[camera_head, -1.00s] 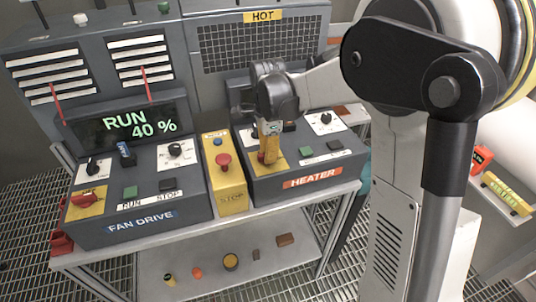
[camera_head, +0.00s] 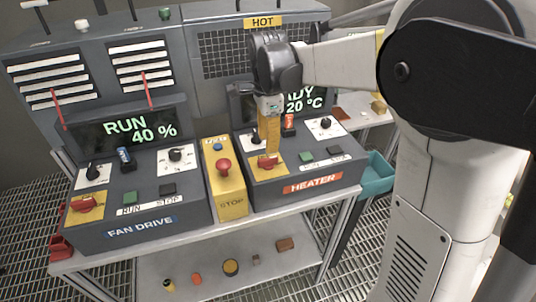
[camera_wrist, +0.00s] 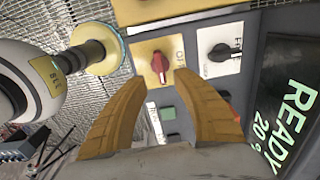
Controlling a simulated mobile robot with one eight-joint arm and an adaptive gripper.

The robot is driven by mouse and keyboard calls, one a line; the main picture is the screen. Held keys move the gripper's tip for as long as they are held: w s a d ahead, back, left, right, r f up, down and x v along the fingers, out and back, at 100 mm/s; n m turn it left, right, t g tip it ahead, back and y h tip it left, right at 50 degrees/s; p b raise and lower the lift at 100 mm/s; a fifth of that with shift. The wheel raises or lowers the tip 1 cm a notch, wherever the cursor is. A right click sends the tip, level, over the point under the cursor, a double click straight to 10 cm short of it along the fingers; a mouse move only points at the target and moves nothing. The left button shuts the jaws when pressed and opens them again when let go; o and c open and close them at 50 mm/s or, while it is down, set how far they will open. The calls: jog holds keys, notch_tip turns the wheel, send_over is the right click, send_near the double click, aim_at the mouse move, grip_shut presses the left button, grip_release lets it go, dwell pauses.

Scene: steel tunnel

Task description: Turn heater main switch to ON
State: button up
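The heater main switch is a red rotary handle (camera_head: 268,162) on a yellow plate at the heater panel's left. In the wrist view the red handle (camera_wrist: 158,65) lies up-down in the picture, its pale end downward. Partly legible lettering is on the plate beside it. My gripper (camera_head: 271,151) points down over the switch. In the wrist view its two yellow fingers (camera_wrist: 158,80) are apart, with nothing between them; the handle shows beyond the gap between the tips. The heater display (camera_wrist: 275,125) reads READY 20 in green.
A red mushroom stop button (camera_head: 223,167) on a yellow box stands left of the heater panel. A black knob (camera_head: 325,123) and green and black push buttons (camera_head: 306,156) are on the heater panel. The fan drive panel (camera_head: 140,228) is further left.

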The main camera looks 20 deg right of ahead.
aim_at(268, 158)
jog(key=shift+r, duration=2.35)
jog(key=s+f+n+t+b, duration=0.3)
jog(key=s+f+n+b, duration=0.1)
jog(key=s+n, duration=0.5)
jog(key=s+f+n+t+b, duration=0.4)
jog(key=s+f+n, duration=0.2)
jog(key=s+n, duration=0.3)
jog(key=shift+s+f, duration=0.25)
jog(key=shift+s, duration=0.6)
